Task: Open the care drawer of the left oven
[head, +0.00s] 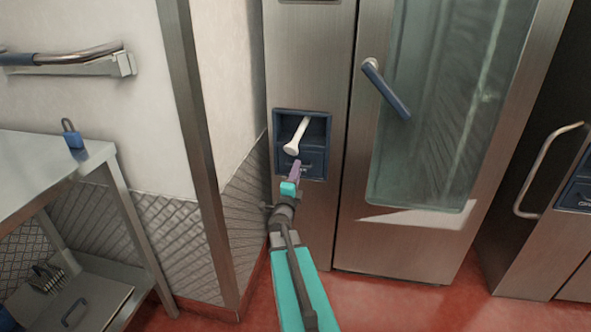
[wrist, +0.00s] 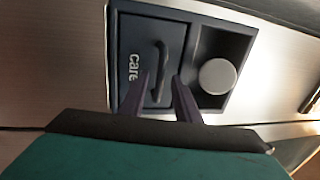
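The left oven (head: 370,235) is a tall steel unit with a glass door. A dark blue panel is set in its left side. The care drawer (head: 314,160) is the lower part of this panel and looks shut. In the wrist view the drawer front (wrist: 135,45) shows the word "care" and a dark bar handle (wrist: 163,55). My gripper (head: 297,165) is in front of the drawer. In the wrist view its purple fingers (wrist: 160,77) are apart and empty, with the lower end of the handle between them in the picture. I cannot tell whether they touch it.
Above the drawer, an open recess (head: 320,128) holds a white round-ended piece (head: 297,137), which sticks out close to my gripper. The oven door handle (head: 387,88) is to the right. A steel table (head: 40,165) with a blue padlock (head: 73,135) stands left.

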